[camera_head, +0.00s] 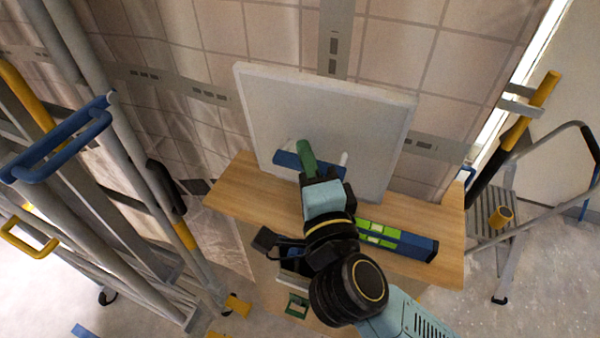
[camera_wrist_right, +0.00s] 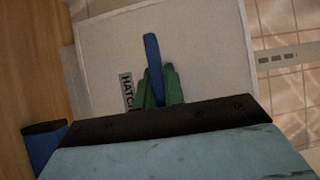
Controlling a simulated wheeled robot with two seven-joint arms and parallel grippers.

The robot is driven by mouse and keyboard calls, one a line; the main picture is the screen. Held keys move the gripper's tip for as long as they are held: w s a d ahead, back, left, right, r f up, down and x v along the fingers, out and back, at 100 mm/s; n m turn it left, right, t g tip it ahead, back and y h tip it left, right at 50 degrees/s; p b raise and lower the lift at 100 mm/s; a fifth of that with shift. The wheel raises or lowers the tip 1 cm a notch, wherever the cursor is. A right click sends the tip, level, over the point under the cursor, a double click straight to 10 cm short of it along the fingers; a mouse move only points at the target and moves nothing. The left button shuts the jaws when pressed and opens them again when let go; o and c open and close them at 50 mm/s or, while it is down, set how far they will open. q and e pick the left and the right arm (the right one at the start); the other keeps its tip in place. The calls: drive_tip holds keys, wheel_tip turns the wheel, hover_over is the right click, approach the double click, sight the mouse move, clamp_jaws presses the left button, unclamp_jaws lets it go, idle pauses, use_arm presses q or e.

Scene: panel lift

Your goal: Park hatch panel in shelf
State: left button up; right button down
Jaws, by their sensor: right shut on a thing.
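The hatch panel (camera_head: 370,120) is a pale grey square board standing nearly upright behind and over the wooden shelf (camera_head: 235,190). In the right wrist view the panel (camera_wrist_right: 105,45) fills the middle and carries a label (camera_wrist_right: 128,92) reading "HATC", partly covered. A blue handle (camera_head: 287,160) sits on its front face. My right gripper (camera_head: 306,155) has green fingers, shut on the handle (camera_wrist_right: 153,55). My forearm hides part of the panel's lower edge, so I cannot tell whether it rests on the shelf. My left gripper is not in view.
A blue and green boxy object (camera_head: 395,240) lies on the shelf, right of my arm. A tiled wall with metal strips (camera_head: 335,40) stands behind the panel. Metal ladders or frames (camera_head: 95,130) fill the left, and a step ladder (camera_head: 500,215) stands at the right.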

sight(313, 148)
drive_tip(key=w, duration=0.1)
drive_tip(key=w+d, duration=0.1)
drive_tip(key=w, duration=0.1)
drive_tip(key=shift+w+d+f, duration=0.15)
drive_tip(key=shift+w+d, duration=0.1)
drive_tip(key=shift+w, duration=0.6)
drive_tip(key=shift+w+p, duration=0.15)
drive_tip(key=shift+p, duration=0.45)
drive_tip(key=shift+w+d+r+m+g+p, duration=0.25)
drive_tip(key=shift+w+r+m+g+p, duration=0.25)
drive_tip(key=shift+p, duration=2)
drive_tip(key=shift+f, duration=0.45)
drive_tip(key=shift+f+h, duration=0.3)
drive_tip(key=shift+f, duration=0.1)
idle(0.3)
